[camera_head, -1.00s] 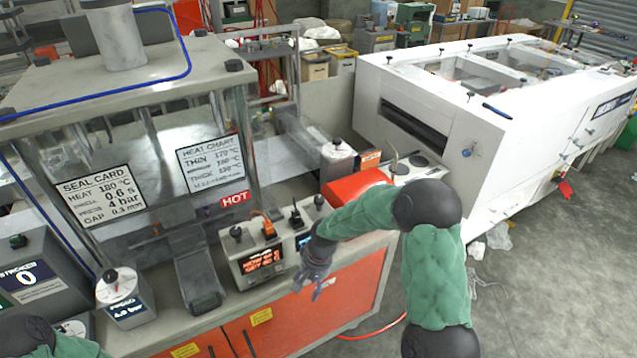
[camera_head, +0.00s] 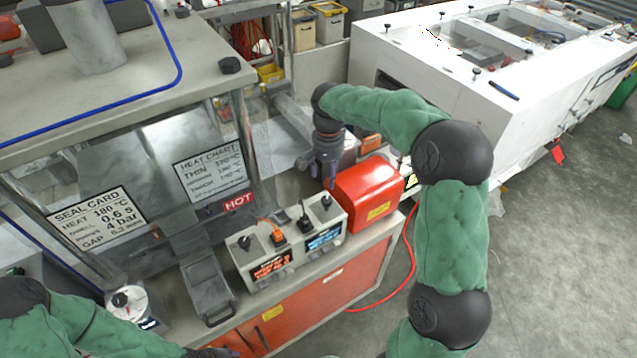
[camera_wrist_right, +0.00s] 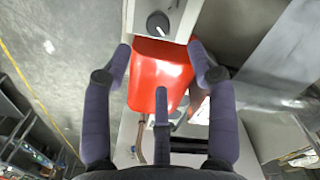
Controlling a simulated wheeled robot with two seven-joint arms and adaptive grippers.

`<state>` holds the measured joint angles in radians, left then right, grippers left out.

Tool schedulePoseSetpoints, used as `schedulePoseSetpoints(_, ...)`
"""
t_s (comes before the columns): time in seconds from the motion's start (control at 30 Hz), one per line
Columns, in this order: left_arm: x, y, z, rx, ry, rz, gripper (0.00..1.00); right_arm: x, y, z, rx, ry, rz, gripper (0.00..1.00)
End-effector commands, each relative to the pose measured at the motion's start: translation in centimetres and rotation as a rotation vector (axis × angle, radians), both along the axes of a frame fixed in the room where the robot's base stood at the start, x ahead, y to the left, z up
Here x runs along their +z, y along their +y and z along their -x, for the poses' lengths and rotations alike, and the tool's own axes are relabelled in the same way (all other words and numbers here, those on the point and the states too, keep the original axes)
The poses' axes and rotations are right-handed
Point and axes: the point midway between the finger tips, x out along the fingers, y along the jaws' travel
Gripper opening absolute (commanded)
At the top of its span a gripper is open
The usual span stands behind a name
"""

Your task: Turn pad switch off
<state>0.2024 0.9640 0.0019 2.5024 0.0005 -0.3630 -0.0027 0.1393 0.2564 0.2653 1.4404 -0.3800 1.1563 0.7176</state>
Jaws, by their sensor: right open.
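A grey control box (camera_head: 290,246) with orange and blue displays stands on the machine's bench. On its top are a black knob (camera_head: 244,242) at the left, an orange toggle (camera_head: 278,237), a black toggle (camera_head: 304,222) and a black knob (camera_head: 326,201) at the right. I cannot read which is the pad switch. My right gripper (camera_head: 327,180) is open and empty, pointing down just above the right knob. The right wrist view shows one dark knob (camera_wrist_right: 158,24) beyond the spread fingertips (camera_wrist_right: 160,50). My left gripper (camera_head: 208,352) is only partly in view at the bottom edge.
A red box (camera_head: 366,194) stands right beside the control box, close to my right gripper. The sealing machine with its HOT label (camera_head: 238,202) is at the left. A small dial unit (camera_head: 128,303) stands at front left. A red hose (camera_head: 408,260) hangs at the bench's right.

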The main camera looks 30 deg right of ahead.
Motion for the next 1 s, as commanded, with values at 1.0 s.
schedulePoseSetpoints(1.0, -0.4, 0.0, 0.1, -0.001, 0.002, 0.000, 0.40, -10.8, 0.0, 0.1, -0.001, 0.001, -0.001, 0.58)
